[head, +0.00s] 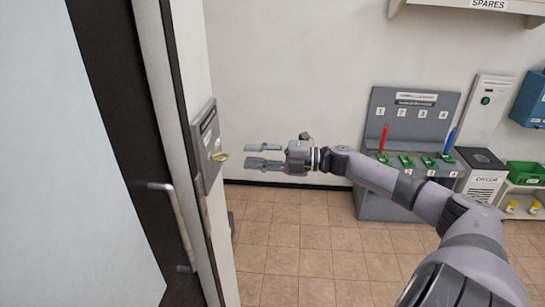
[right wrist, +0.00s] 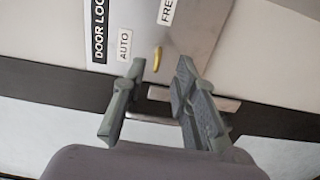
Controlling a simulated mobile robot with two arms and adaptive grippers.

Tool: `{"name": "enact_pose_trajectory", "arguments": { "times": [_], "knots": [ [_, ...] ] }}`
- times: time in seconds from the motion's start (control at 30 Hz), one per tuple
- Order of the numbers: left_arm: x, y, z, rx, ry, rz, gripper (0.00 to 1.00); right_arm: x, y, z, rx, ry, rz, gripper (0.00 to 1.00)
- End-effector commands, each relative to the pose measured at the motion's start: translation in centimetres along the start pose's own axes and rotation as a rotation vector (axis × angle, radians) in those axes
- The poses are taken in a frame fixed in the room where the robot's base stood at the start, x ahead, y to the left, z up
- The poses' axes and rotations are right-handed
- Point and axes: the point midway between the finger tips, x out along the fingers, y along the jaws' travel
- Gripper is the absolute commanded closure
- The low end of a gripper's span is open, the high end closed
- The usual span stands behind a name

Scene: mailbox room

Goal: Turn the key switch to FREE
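The key switch is a grey box (head: 207,145) on the wall edge beside the door, with a yellow key (head: 221,156) sticking out of it. In the right wrist view the box's plate (right wrist: 200,30) carries the labels DOOR LOC…, AUTO (right wrist: 125,45) and FREE (right wrist: 167,11), partly cut off. The key (right wrist: 157,60) shows edge-on there; I cannot tell which label it is set to. My right gripper (head: 264,155) is open and empty, a short gap to the right of the key in the head view. In the wrist view the key appears between its fingertips (right wrist: 161,68), beyond them. My left gripper is out of view.
A grey numbered stand (head: 380,205) with red and blue tools is at the right, beside a dryer unit (head: 482,180). The tiled floor (head: 290,245) is clear.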

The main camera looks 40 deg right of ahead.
Motion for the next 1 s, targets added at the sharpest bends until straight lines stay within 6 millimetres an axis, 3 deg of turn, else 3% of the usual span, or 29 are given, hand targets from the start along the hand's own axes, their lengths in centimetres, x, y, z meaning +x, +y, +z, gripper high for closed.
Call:
{"name": "enact_pose_trajectory", "arguments": {
  "times": [0.2,0.4,1.0],
  "knots": [
    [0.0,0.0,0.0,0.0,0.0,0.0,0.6,-2.8,-0.2,0.0,0.001,0.0,-0.004,0.73],
    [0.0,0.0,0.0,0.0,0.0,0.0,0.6,-4.4,-0.1,0.0,0.001,-0.001,-0.002,0.73],
    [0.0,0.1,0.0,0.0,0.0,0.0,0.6,-4.9,0.0,0.0,-0.001,0.0,0.0,0.73]
  ]
}}
